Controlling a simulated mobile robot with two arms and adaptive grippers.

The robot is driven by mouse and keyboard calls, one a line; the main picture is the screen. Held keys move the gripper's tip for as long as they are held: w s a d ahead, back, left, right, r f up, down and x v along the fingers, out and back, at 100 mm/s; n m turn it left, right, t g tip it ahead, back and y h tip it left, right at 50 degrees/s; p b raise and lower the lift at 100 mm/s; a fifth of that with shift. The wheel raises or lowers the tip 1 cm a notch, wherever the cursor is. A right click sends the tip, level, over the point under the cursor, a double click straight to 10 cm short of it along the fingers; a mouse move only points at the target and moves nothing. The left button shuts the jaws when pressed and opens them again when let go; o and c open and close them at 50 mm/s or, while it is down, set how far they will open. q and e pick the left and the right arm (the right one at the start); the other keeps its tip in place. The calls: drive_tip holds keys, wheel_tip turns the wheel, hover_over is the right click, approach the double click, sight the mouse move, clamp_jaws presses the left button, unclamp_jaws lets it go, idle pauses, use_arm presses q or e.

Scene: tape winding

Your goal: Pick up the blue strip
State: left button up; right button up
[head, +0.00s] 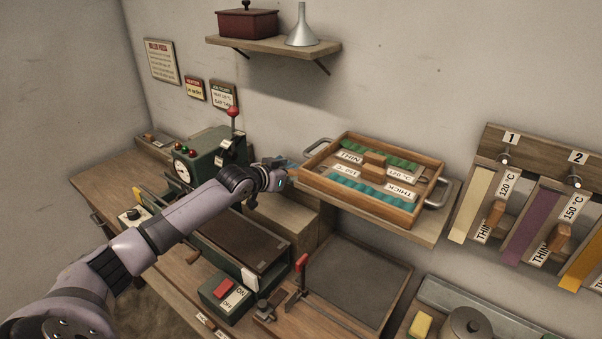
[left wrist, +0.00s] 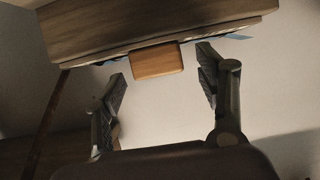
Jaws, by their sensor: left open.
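A blue strip (left wrist: 236,37) shows only as a small sliver in the left wrist view, under the edge of a wooden board (left wrist: 150,30). A light brown wooden block (left wrist: 157,60) sticks out below that board, between my fingers in the picture. My left gripper (left wrist: 163,75) is open, with one finger on each side of the block; contact is not visible. In the head view, my left gripper (head: 281,173) is at the left end of the tray, by a small blue patch (head: 292,164). Most of the strip is hidden. My right gripper is not in view.
The wooden tray (head: 405,212) with green and teal rolls and metal handles sits on a shelf. A green machine (head: 208,150) with a red-knobbed lever stands behind my left arm. Yellow, purple (head: 522,232) and orange strips hang from a rack at right.

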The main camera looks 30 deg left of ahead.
use_arm(q)
drive_tip(key=shift+w+f, duration=0.25)
drive_tip(key=shift+w, duration=0.25)
drive_tip(key=shift+s, duration=0.1)
drive_tip(key=shift+c, duration=0.5)
drive_tip(key=c, duration=1.2)
